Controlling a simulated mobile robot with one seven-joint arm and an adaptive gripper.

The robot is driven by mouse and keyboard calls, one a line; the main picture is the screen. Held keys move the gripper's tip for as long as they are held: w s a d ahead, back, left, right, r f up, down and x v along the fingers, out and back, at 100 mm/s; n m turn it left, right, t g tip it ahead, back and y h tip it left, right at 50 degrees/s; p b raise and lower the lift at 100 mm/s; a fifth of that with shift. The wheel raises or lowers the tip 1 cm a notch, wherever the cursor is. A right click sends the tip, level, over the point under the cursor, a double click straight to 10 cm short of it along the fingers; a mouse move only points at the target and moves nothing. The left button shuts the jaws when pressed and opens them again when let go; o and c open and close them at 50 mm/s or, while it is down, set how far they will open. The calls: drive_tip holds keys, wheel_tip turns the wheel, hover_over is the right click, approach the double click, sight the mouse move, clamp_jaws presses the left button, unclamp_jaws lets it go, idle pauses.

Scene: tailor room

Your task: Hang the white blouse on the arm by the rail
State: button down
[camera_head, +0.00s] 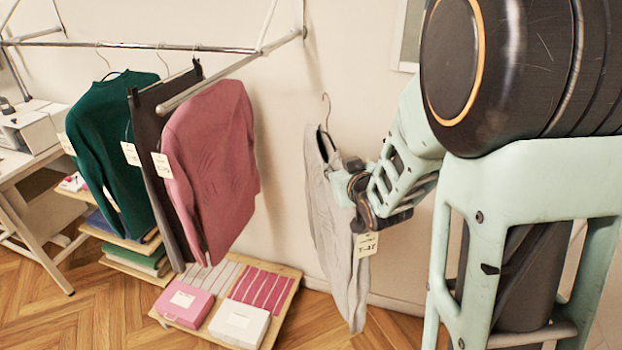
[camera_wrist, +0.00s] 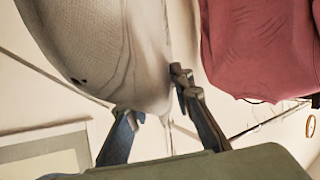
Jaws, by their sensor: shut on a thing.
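The white blouse (camera_head: 335,235) hangs on a hanger whose hook (camera_head: 326,108) stands free in the air, to the right of the rail. It carries a paper tag. My gripper (camera_head: 352,187) is shut on the blouse at its right side, below the shoulder. In the wrist view my gripper's fingers (camera_wrist: 155,97) are at the blouse (camera_wrist: 105,45); the exact pinch is hard to see. The slanting metal arm (camera_head: 232,75) juts from the right end of the rail (camera_head: 130,45) toward the lower left. The blouse is apart from it.
A green sweater (camera_head: 112,140), dark trousers (camera_head: 152,170) and a pink sweater (camera_head: 215,150) hang by the rail. The pink one also shows in the wrist view (camera_wrist: 262,45). Below is a low shelf (camera_head: 290,272) with boxes. Bare wall lies between pink sweater and blouse.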

drive_tip(key=s+a+r+n+g+y, duration=0.4)
drive_tip(key=s+a+r+n+y, duration=0.35)
drive_tip(key=r, duration=0.35)
drive_tip(key=s+f+n+g+y, duration=0.1)
drive_tip(key=s+n+g+y, duration=0.2)
drive_tip(key=s, duration=0.7)
drive_tip(key=a+r+b+x, duration=0.1)
drive_tip(key=b+x, duration=0.1)
drive_tip(key=x, duration=0.6)
drive_tip(key=a+r+b+x, duration=0.1)
drive_tip(key=r+b+x, duration=0.1)
drive_tip(key=x, duration=0.6)
drive_tip(key=shift+s+r+b, duration=0.2)
drive_tip(key=shift+s+b, duration=0.05)
drive_tip(key=shift+b, duration=0.05)
drive_tip(key=c, duration=1.6)
unclamp_jaws()
